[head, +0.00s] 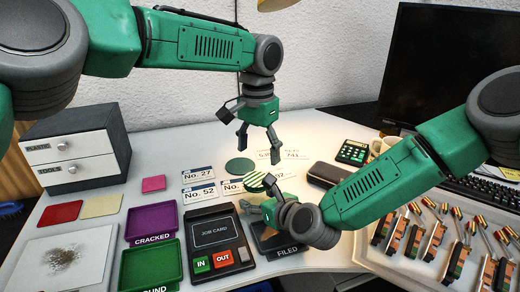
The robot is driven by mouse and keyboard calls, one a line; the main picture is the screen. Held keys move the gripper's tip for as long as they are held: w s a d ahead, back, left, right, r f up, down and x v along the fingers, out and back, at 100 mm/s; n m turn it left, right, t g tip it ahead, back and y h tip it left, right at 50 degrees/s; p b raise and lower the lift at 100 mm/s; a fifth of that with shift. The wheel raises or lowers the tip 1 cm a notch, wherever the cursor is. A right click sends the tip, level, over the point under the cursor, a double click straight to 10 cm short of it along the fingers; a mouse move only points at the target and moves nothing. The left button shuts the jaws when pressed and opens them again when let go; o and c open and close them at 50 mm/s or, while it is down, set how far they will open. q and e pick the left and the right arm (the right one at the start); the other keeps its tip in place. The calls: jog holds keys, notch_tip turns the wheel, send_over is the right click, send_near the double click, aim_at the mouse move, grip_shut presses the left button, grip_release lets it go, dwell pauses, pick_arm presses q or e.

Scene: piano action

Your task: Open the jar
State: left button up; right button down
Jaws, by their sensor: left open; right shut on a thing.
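A round green-and-white striped piece (254,181) shows near the middle of the head view, at the fingers of my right gripper (262,193). My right gripper is shut on it, and its fingers hide part of it. I cannot tell whether it is the whole jar or only its lid. My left gripper (259,146) is open and empty, with its fingers pointing down, above and behind the striped piece and apart from it. A flat dark green disc (239,167) lies on the table (310,128) just behind and left of the striped piece.
Number cards (198,174) lie left of the disc. A job card device (212,240) and a filed tray (285,243) stand in front. A dark case (327,174) lies at right. A tray (378,262) of piano action parts fills the front right. A drawer box (75,150) stands left.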

aim_at(261, 179)
pick_arm(q)
jog(key=m, duration=0.4)
jog(key=shift+m, duration=0.3)
jog(key=shift+d+m, duration=0.1)
jog(key=shift+m, duration=1)
jog(key=m, duration=0.6)
jog(key=shift+d, duration=0.4)
jog(key=m, duration=0.6)
jog(key=shift+w+a+m, duration=0.1)
jog(key=shift+a+m, duration=0.15)
jog(key=shift+m, duration=0.15)
jog(key=m, duration=0.4)
jog(key=shift+a, duration=0.1)
jog(key=shift+f+m, duration=0.1)
jog(key=shift+m, duration=0.5)
jog(key=shift+d+f, duration=0.25)
jog(key=shift+f, duration=0.15)
notch_tip(261, 179, down, 7)
jog(key=shift+a, duration=0.1)
